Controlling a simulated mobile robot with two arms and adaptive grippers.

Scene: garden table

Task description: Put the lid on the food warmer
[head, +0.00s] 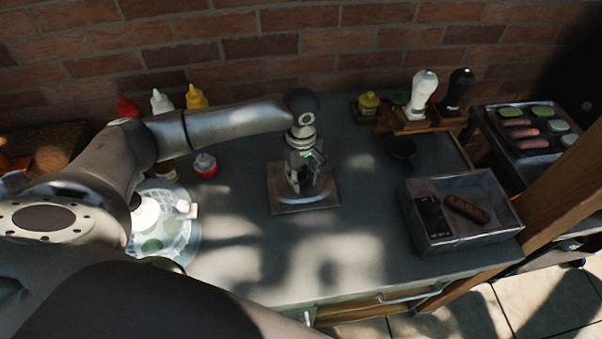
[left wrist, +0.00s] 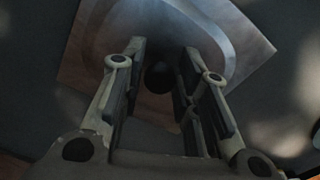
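The lid (head: 307,203) is a square metal plate with a raised rounded centre, lying flat on the grey table. In the left wrist view, the lid (left wrist: 245,50) shows a dark round knob (left wrist: 158,78) at its middle. My left gripper (head: 302,182) points down over the lid. In the left wrist view, the gripper (left wrist: 165,52) is open, with its fingers apart on either side of the knob and small gaps visible. The food warmer (head: 418,230) appears to be the open grey metal box at the right, with a sausage (head: 466,209) and a dark item inside. My right gripper is not in view.
Bottles, including a yellow one (head: 196,97), stand at the back left. A glass-like plate (head: 188,247) lies at the left. The table's front middle is clear.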

